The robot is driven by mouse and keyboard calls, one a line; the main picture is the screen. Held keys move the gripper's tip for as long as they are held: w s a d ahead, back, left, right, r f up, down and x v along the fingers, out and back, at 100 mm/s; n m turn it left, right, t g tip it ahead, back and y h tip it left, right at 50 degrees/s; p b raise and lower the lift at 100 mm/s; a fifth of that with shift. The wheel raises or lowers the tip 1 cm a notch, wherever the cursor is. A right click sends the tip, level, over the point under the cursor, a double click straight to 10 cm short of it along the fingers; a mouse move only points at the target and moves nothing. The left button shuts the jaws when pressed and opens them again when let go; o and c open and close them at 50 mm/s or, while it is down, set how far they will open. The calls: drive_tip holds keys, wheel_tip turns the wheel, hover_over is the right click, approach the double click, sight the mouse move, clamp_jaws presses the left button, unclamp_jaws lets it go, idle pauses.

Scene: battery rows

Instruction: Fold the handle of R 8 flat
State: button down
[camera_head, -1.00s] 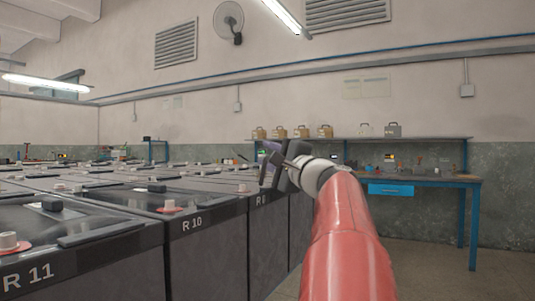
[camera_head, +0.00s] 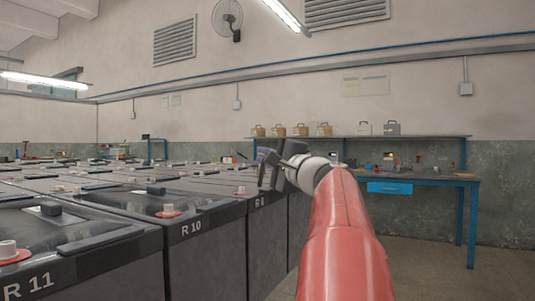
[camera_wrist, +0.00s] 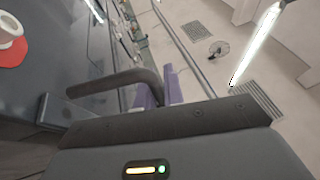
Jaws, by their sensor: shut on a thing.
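The finger contact is partly hidden by the handle and the gripper body.
Batteries R 10 (camera_head: 191,229) and R 11 (camera_head: 40,283) stand nearer on the left, with caps and handles on top. A white cap on a red ring (camera_wrist: 8,45) is near the handle. A blue workbench (camera_head: 420,180) stands at the back right. Open floor lies right of the row.

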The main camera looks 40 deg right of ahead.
drive_tip(key=w+g+p, duration=0.1)
drive_tip(key=p, duration=0.1)
drive_tip(key=n+g+p, duration=0.1)
drive_tip(key=p, duration=0.2)
drive_tip(key=shift+w+a+r+g+p, duration=0.3)
drive_tip(key=shift+w+a+r+p, duration=0.05)
drive_tip(key=shift+a, duration=0.05)
drive_tip(key=g+p, duration=0.1)
drive_tip(key=w+n+p, duration=0.1)
drive_tip(key=p, duration=0.1)
drive_tip(key=shift+a+f+g, duration=0.15)
drive_tip(key=shift+f+g, duration=0.15)
drive_tip(key=shift+g, duration=0.1)
drive_tip(key=shift+w+a+f+n+g+p, duration=0.15)
drive_tip(key=shift+w+f+n+g+p, duration=0.1)
drive_tip(key=shift+f+g+p, duration=0.25)
drive_tip(key=shift+w+a+f+n+g+p, duration=0.15)
drive_tip(key=shift+w+f+g+p, duration=0.15)
drive_tip(key=shift+g, duration=0.4)
drive_tip(key=shift+w+a+f+n+g+h, duration=0.15)
drive_tip(key=shift+w+f+n+g, duration=0.2)
drive_tip(key=shift+g, duration=0.3)
drive_tip(key=shift+w+d+f+n+g+h, duration=0.15)
drive_tip(key=shift+f+g, duration=0.25)
drive_tip(key=shift+g, duration=0.25)
drive_tip(key=shift+a, duration=0.15)
drive_tip(key=c, duration=1.5)
unclamp_jaws()
